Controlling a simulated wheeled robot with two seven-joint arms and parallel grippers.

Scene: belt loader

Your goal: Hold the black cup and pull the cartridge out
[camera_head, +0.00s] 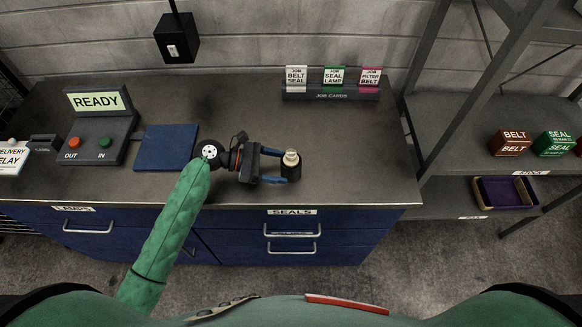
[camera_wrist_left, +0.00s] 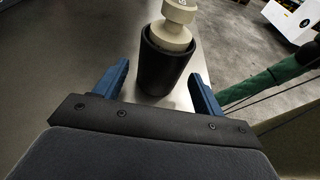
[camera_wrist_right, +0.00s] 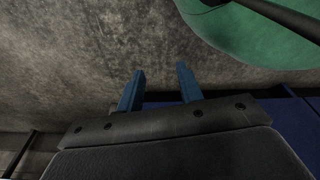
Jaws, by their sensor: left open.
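The black cup (camera_head: 291,169) stands upright on the bench top near its front edge, above the SEALS drawer. The cream cartridge (camera_head: 291,157) sits in the cup with its knobbed top above the rim. In the left wrist view the cup (camera_wrist_left: 166,62) and the cartridge (camera_wrist_left: 176,25) lie just ahead of my fingers. My left gripper (camera_head: 281,169) is open, its blue fingers at the cup's left side, one toward each side of it. My right gripper (camera_wrist_right: 160,85) is open and empty over the floor, beside the blue drawer front; it is not in the head view.
A blue mat (camera_head: 166,147) and a READY control box (camera_head: 101,128) are on the left of the bench. A job-card holder (camera_head: 331,93) stands at the back. Shelves with a BELT box (camera_head: 511,143) are at the right. The bench around the cup is clear.

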